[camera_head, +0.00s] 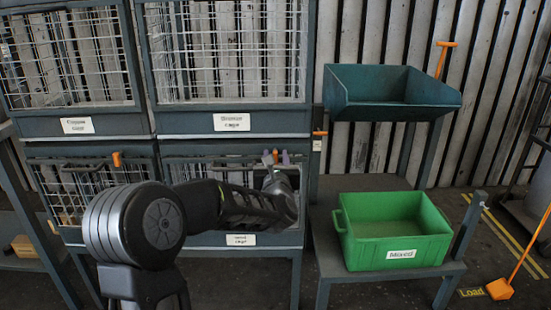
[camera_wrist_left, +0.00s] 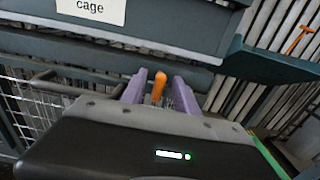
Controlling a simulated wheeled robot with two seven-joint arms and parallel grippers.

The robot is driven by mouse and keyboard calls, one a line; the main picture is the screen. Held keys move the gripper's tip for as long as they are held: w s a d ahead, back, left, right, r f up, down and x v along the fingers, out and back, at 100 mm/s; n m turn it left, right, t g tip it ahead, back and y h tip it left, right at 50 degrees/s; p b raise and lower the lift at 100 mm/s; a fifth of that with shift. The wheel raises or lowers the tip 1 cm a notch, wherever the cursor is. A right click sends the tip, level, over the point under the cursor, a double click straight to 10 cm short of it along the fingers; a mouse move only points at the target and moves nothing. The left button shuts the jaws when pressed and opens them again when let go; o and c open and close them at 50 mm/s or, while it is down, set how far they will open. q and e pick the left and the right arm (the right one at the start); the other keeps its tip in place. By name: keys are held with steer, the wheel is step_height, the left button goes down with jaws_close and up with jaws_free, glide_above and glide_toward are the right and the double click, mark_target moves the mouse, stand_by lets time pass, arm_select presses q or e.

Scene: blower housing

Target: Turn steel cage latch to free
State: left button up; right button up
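The orange latch handle (camera_head: 275,154) is at the top of the lower right cage (camera_head: 230,165), whose label (camera_head: 240,240) is too small to read. My left gripper (camera_head: 276,158) is at this handle, its arm crossing in front of the cage. In the left wrist view the orange handle (camera_wrist_left: 158,87) stands upright between the two purple fingers of my left gripper (camera_wrist_left: 160,80). The fingers are apart, with a small gap on each side of the handle. The handle's lower part and pivot are hidden. My right gripper is not in view.
Another orange handle (camera_head: 117,159) is on the lower left cage, and one (camera_head: 319,133) is beside the rack's right post. A green bin (camera_head: 395,230) stands on a low stand at right, below a teal tray (camera_head: 390,90). An orange-handled tool (camera_head: 500,288) is on the floor.

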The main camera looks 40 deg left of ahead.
arm_select(q)
jaws_close()
